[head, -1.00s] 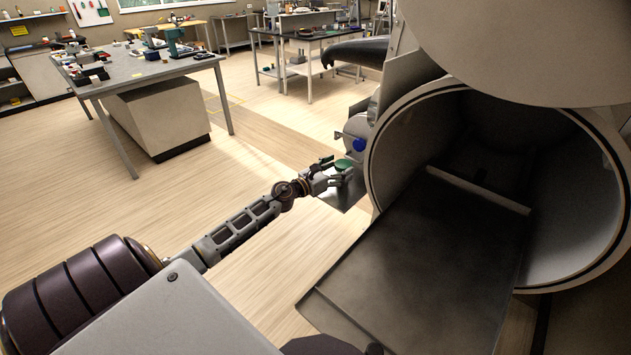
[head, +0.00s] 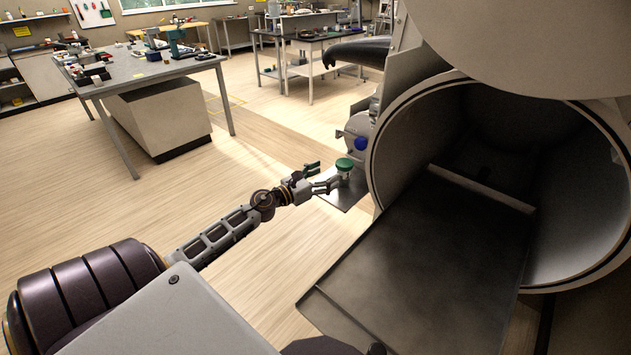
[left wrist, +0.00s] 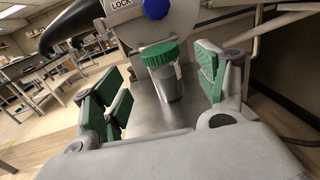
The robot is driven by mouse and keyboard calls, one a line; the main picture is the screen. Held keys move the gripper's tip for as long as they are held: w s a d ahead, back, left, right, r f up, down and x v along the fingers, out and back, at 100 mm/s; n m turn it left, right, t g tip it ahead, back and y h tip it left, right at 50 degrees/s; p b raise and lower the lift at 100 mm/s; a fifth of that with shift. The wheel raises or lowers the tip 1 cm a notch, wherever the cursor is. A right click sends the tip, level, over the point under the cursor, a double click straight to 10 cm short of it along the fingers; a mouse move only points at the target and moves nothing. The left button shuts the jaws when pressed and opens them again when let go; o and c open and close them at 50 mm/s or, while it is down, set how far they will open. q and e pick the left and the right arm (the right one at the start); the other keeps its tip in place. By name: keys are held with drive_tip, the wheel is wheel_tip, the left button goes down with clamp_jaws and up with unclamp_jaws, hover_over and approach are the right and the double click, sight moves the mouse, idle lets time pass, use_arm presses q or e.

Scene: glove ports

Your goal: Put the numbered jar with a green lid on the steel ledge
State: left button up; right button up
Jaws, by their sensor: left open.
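The jar with a green lid (head: 345,165) stands upright on the steel ledge (head: 347,198), beside the large round port. In the left wrist view the clear jar (left wrist: 166,75) stands on the shiny ledge (left wrist: 150,118), its ribbed green lid on top. No number can be read on it. My left gripper (head: 324,177) is just to the left of the jar in the head view. In the left wrist view its green-padded fingers (left wrist: 165,98) are spread wide with nothing between them, and the jar is beyond them. My right gripper is not in view.
The open round chamber (head: 598,245) is to the right of the ledge, with a flat tray (head: 420,265) sliding out of it. A blue knob (head: 361,144) is on the housing behind the jar. A grey table (head: 150,68) stands far left. Open floor lies between.

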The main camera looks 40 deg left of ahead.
use_arm(q)
drive_tip(key=shift+b+v, duration=0.35)
drive_tip(key=shift+v, duration=1.4)
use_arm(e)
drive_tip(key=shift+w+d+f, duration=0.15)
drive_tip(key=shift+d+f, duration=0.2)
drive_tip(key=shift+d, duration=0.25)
use_arm(q)
drive_tip(key=shift+d, duration=0.1)
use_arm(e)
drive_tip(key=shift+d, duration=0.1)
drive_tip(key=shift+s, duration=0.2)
